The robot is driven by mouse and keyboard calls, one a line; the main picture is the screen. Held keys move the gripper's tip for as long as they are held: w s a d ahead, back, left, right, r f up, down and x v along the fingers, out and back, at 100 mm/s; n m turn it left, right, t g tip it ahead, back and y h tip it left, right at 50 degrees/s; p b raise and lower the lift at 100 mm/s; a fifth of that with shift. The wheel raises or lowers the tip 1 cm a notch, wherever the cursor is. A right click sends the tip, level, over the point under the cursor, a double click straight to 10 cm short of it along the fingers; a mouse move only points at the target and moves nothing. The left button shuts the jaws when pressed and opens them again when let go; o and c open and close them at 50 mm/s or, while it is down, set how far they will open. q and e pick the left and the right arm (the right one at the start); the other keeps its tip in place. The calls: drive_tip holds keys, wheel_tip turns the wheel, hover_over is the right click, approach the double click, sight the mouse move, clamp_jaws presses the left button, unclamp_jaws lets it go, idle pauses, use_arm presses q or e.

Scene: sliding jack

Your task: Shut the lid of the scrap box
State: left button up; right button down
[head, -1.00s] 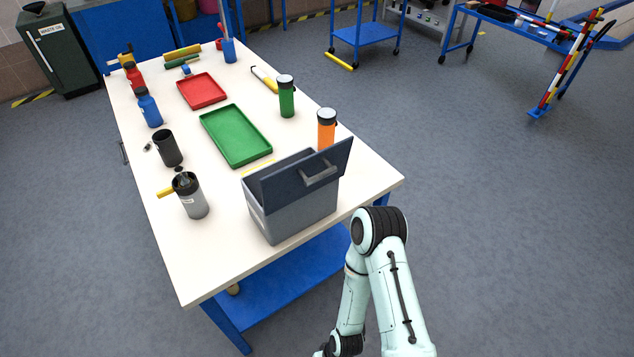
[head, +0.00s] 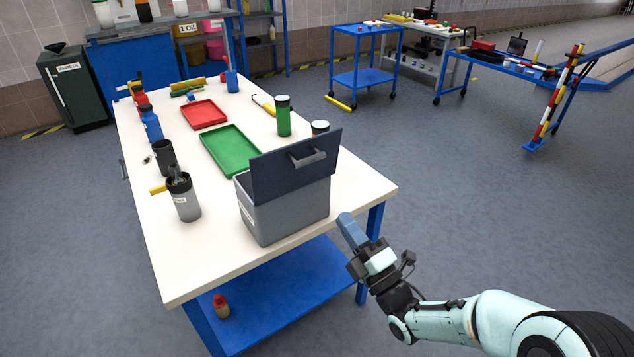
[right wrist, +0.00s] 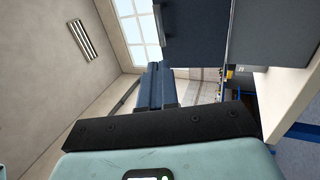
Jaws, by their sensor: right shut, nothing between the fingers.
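The scrap box (head: 290,218) is a grey box on the near end of the white table. Its dark blue-grey lid (head: 275,172) stands open, raised and tilted, with a grey handle (head: 308,157) on the face toward me. My right gripper (head: 346,222) is shut and empty. In the head view it appears just right of the box, by the table's near right corner, apart from the lid. In the right wrist view its shut fingers (right wrist: 156,86) point toward the window, and the lid (right wrist: 195,35) shows at upper right. My left gripper is not in view.
A grey canister (head: 185,200) stands left of the box. The floor right of the table (head: 375,190) is clear.

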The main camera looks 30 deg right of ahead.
use_arm(q)
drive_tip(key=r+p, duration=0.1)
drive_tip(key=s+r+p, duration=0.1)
drive_tip(key=p, duration=0.1)
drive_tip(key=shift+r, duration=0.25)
use_arm(e)
drive_tip(key=x, duration=1.3)
drive_tip(key=shift+w, duration=0.15)
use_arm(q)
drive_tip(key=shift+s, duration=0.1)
use_arm(e)
drive_tip(key=shift+f, duration=0.1)
